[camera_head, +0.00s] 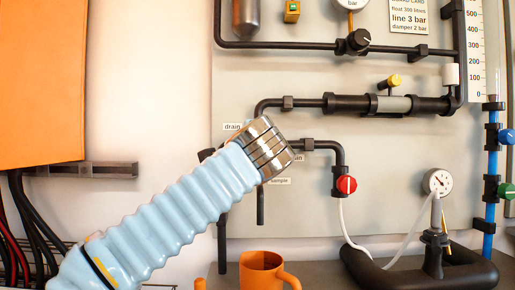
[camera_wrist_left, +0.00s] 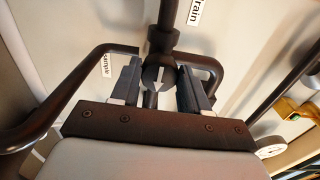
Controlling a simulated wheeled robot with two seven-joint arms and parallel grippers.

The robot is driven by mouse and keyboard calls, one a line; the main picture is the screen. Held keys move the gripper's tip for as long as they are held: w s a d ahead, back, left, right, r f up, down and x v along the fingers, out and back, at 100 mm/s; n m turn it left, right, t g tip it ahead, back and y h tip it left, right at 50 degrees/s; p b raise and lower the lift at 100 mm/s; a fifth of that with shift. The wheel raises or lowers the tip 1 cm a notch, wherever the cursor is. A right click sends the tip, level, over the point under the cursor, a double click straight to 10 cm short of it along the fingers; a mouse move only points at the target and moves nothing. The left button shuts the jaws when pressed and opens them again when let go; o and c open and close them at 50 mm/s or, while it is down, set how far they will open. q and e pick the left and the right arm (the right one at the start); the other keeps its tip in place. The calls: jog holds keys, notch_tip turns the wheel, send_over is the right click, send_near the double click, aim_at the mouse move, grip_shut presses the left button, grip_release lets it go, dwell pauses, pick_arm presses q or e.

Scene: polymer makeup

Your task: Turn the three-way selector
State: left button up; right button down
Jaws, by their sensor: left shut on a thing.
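The three-way selector (camera_wrist_left: 156,78) is a dark round knob with a white arrow, set where dark pipes meet. In the left wrist view its arrow points toward the bottom of the picture, toward my gripper's base. My left gripper (camera_wrist_left: 159,82) has one dark finger on each side of the knob and is shut on it. In the head view my left arm (camera_head: 265,148) reaches the pipe junction and its metal wrist hides the selector. A "drain" label (camera_head: 233,126) and a "sample" label (camera_head: 280,181) are near it. My right gripper is out of view.
A red knob (camera_head: 346,185) is on the pipe to the right. A gauge (camera_head: 438,182) stands at the lower right. An orange mug (camera_head: 262,270) stands below the junction. An orange cabinet (camera_head: 42,80) fills the upper left. Dark pipes with a yellow handle (camera_head: 394,81) run above.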

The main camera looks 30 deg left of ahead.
pick_arm(q)
jog(key=shift+f, duration=0.1)
dwell(0.4)
jog(key=o, duration=1)
jog(key=shift+s, duration=0.1)
jog(key=b+v, duration=0.1)
jog(key=v, duration=1.2)
jog(key=shift+s+d, duration=0.15)
jog(key=shift+s, duration=0.15)
